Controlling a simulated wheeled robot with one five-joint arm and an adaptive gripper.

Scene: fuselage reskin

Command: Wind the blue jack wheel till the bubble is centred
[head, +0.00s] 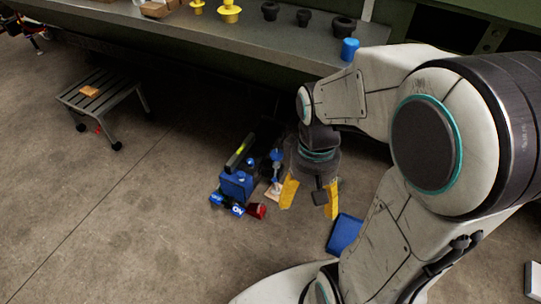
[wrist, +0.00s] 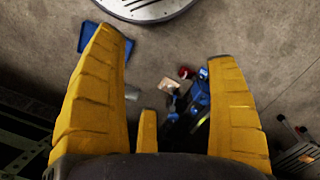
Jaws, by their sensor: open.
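A blue jack-like assembly (head: 237,184) stands on the floor, left of my gripper in the head view. A dark bar with a yellow-green strip (head: 240,151), perhaps the level, lies tilted across its top; the bubble is too small to read. A small blue upright part (head: 276,160) stands beside it, and I cannot tell whether this is the jack wheel. My gripper (head: 310,208) points down, open and empty, right of the assembly and apart from it. In the wrist view, blue parts (wrist: 198,92) show near the right finger of my gripper (wrist: 166,48).
A red piece (head: 257,210) and a small wooden block (head: 272,191) are by the assembly. A blue flat object (head: 343,233) lies right of my gripper. A grey step stool (head: 103,92) stands left. A bench (head: 230,38) runs along the back.

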